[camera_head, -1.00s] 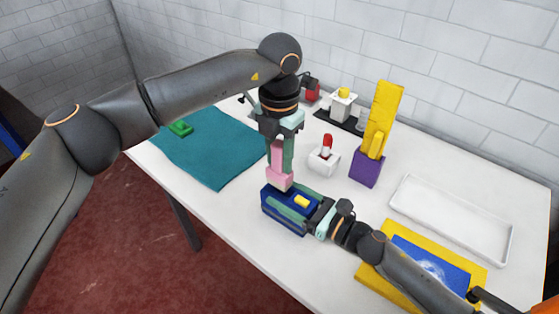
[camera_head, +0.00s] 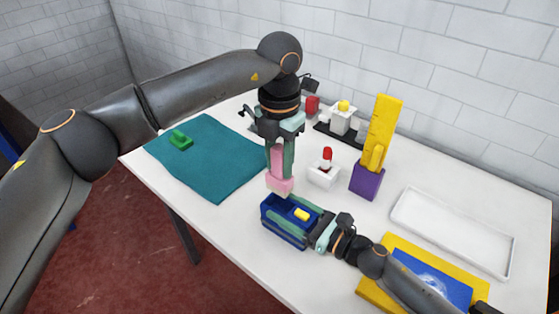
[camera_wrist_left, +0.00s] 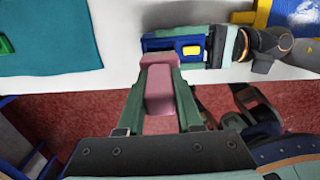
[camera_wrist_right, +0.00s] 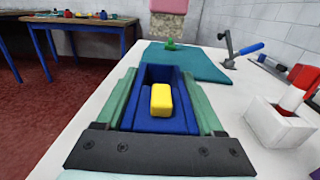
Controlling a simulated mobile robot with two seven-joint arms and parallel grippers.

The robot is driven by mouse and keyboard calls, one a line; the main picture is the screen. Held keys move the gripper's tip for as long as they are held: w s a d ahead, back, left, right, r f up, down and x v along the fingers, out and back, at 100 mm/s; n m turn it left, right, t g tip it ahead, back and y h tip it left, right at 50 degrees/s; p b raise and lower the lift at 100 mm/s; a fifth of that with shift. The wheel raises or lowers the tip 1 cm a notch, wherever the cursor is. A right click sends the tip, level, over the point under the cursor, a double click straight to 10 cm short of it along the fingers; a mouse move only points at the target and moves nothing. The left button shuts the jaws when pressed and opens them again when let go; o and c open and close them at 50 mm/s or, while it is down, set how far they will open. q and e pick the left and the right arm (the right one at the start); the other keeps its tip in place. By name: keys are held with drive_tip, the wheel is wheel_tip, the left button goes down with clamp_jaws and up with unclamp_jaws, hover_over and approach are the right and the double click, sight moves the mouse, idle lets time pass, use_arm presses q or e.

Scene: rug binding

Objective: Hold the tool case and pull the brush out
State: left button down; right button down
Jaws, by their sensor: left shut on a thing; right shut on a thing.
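The tool case is an open blue box (camera_head: 285,229) with a yellow block (camera_head: 302,214) in it, standing on the white table. My right gripper (camera_head: 292,217) is shut on the case, with its green fingers along both sides; they also show in the right wrist view (camera_wrist_right: 163,105). The brush (camera_head: 280,184) has a pink handle and a tan lower end. My left gripper (camera_head: 281,166) is shut on its handle and holds it upright. In the right wrist view the brush (camera_wrist_right: 168,8) hangs above and beyond the case, apart from it.
A teal mat (camera_head: 215,160) with a green block (camera_head: 180,140) lies at the left. Close behind the case stand a white holder (camera_head: 322,178) with a red-topped piece and a purple block (camera_head: 366,181) with a tall yellow piece. A white tray (camera_head: 452,235) lies at the right.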

unclamp_jaws()
drive_tip(key=v, duration=1.2)
drive_tip(key=shift+s, duration=0.15)
